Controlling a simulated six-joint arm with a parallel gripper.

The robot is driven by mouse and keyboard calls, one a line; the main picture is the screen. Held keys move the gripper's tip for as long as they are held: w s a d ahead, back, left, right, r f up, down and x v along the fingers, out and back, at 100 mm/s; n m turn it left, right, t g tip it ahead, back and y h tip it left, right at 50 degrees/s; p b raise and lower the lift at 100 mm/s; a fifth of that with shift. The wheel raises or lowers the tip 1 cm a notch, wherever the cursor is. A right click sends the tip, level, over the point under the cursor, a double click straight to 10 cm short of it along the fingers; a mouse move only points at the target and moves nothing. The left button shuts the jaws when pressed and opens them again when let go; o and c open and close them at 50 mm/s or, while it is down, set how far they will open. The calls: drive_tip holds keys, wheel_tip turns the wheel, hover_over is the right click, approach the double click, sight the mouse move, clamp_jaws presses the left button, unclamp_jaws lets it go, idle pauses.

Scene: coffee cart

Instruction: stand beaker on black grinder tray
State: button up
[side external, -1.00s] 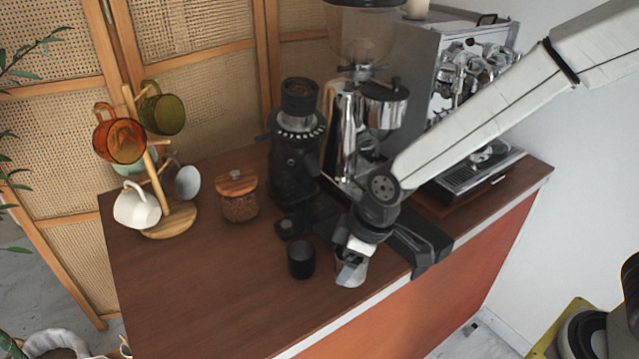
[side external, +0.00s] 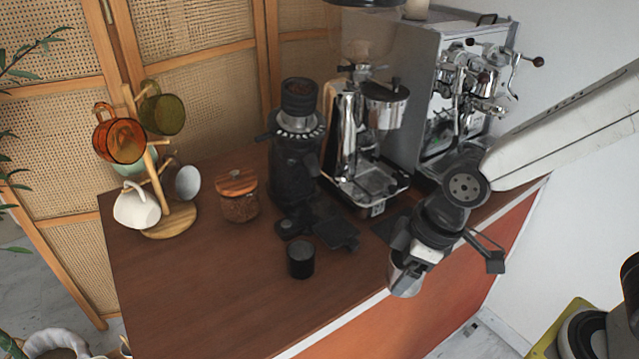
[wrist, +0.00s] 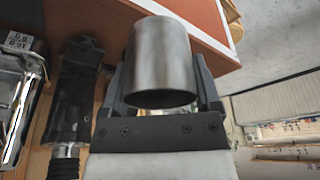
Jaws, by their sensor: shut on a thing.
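The beaker is a plain metal cup (side external: 404,281), held by my gripper (side external: 412,258) at the counter's front edge in the side external view. In the wrist view the beaker (wrist: 160,55) fills the space between both fingers of my gripper (wrist: 160,92), which is shut on it. The beaker is slightly tilted in the side external view. The black grinder tray (side external: 338,233) lies at the foot of the black grinder (side external: 296,165), to the left of my gripper and apart from it. The tray's top looks bare.
A black cup (side external: 301,260) stands in front of the grinder. A wooden-lidded jar (side external: 238,198) and a mug tree (side external: 168,220) are farther left. A chrome grinder (side external: 372,185) and espresso machine (side external: 450,100) stand behind. The front left counter (side external: 210,290) is clear.

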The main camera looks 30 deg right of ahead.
drive_tip(key=shift+w, duration=0.1)
idle(0.6)
drive_tip(key=w+d+r+m, duration=0.2)
drive_tip(key=w+d+m, duration=0.2)
drive_tip(key=w+d, duration=0.4)
drive_tip(key=h, duration=0.1)
approach(330, 228)
drive_tip(key=shift+s+a+f+t, duration=0.1)
drive_tip(key=shift+a+f+t, duration=0.2)
drive_tip(key=shift+f, duration=0.15)
drive_tip(key=shift+w+f, duration=0.35)
drive_tip(key=shift+f, duration=0.05)
drive_tip(key=shift+w+f, duration=0.3)
drive_tip(key=shift+f, duration=1.5)
drive_tip(key=shift+f, duration=0.2)
